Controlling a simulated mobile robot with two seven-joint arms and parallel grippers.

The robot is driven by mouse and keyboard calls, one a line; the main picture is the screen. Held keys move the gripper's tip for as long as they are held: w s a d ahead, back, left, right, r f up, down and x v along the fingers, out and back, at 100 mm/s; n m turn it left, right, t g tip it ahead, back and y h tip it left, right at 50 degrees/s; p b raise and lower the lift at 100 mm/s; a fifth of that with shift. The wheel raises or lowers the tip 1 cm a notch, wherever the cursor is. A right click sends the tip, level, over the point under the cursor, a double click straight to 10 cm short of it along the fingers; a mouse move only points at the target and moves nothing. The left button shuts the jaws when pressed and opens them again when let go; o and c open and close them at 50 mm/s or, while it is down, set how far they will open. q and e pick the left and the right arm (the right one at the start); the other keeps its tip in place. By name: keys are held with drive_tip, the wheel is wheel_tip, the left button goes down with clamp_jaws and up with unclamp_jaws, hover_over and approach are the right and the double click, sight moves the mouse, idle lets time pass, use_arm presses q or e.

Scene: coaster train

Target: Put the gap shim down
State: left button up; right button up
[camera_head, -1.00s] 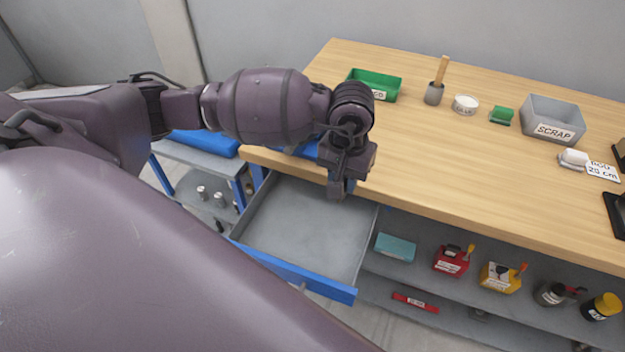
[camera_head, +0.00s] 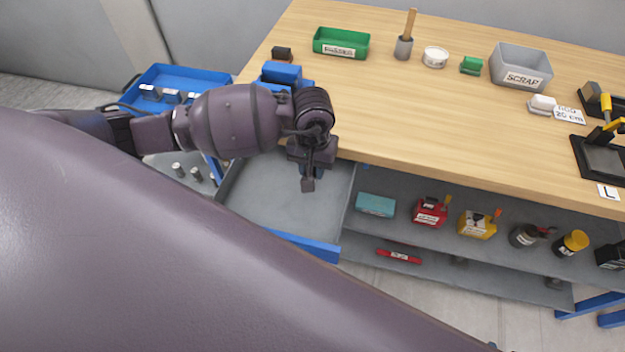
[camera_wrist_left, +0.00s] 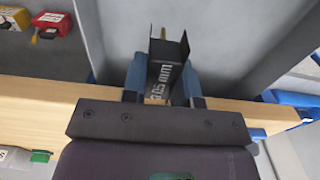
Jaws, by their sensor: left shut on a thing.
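The gap shim (camera_wrist_left: 166,72) is a dark, angled piece with white lettering ending in "mm". In the left wrist view it stands between the two blue fingers of my left gripper (camera_wrist_left: 163,86), which is shut on it. In the head view my left gripper (camera_head: 311,172) points down over the open drawer (camera_head: 262,192), near the bench edge. The shim shows there only as a small dark end (camera_head: 308,185) below the fingers. I cannot tell whether it touches the drawer floor. The drawer has a bare grey inside and a blue front. My right gripper is not in view.
The wooden bench top (camera_head: 420,110) holds a green bin (camera_head: 340,43), a grey SCRAP box (camera_head: 520,70) and a black fixture (camera_head: 600,155). A blue tray (camera_head: 205,78) stands to the left. Below, a shelf holds a teal box (camera_head: 375,205) and several containers.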

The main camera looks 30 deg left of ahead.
use_arm(q)
drive_tip(key=shift+f, duration=1.3)
wheel_tip(320, 180, down, 3)
drive_tip(key=shift+f, duration=0.15)
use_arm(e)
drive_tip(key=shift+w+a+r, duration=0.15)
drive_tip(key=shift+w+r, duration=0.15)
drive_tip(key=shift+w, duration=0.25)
use_arm(q)
drive_tip(key=shift+f+b, duration=0.15)
drive_tip(key=shift+b, duration=0.15)
drive_tip(key=o, duration=1)
drive_tip(key=shift+c, duration=0.2)
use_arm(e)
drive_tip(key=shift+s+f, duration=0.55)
